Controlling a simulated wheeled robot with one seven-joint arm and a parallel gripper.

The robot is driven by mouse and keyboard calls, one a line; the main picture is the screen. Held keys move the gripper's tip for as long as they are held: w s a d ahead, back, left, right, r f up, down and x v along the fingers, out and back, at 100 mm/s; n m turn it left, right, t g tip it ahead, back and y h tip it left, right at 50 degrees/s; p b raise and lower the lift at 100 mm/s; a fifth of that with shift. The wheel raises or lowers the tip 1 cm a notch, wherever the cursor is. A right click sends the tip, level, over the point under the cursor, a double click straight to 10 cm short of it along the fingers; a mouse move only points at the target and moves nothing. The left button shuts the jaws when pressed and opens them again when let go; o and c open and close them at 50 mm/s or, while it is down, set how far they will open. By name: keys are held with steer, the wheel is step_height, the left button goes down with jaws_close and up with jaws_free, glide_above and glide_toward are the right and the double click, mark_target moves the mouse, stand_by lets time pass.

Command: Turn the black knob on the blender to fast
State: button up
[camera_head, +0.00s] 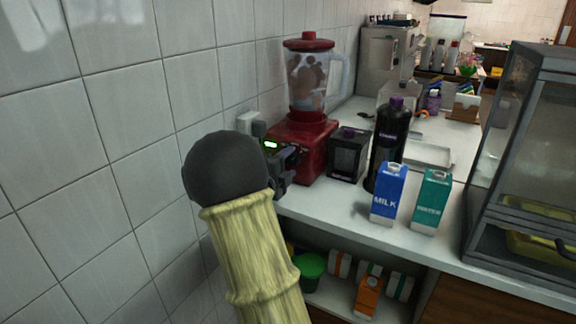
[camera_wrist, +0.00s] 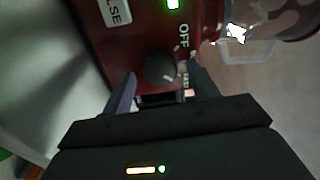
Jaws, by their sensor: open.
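The blender is red with a clear jug (camera_head: 308,82) holding brown chunks. Its red base (camera_head: 316,148) stands on the counter by the tiled wall. In the wrist view the round black knob (camera_wrist: 160,68) is on the red front panel, near the OFF label (camera_wrist: 183,36). A small label on the knob's right side is partly hidden by a finger. My gripper (camera_wrist: 161,72) is open, with a finger on either side of the knob. Contact cannot be told. In the head view my gripper (camera_head: 280,165) is at the base's left side, and my arm hides the knob.
Right of the blender are a small dark box (camera_head: 347,153), a black bottle (camera_head: 388,145), a blue milk carton (camera_head: 387,195) and a teal carton (camera_head: 431,203). A glass case (camera_head: 525,150) stands at the right. Shelves below hold cartons and a green bowl (camera_head: 309,268).

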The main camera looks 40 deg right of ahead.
steer(key=v, duration=1.7)
steer(key=shift+a+p, duration=0.2)
steer(key=shift+p, duration=0.1)
steer(key=shift+s, duration=0.1)
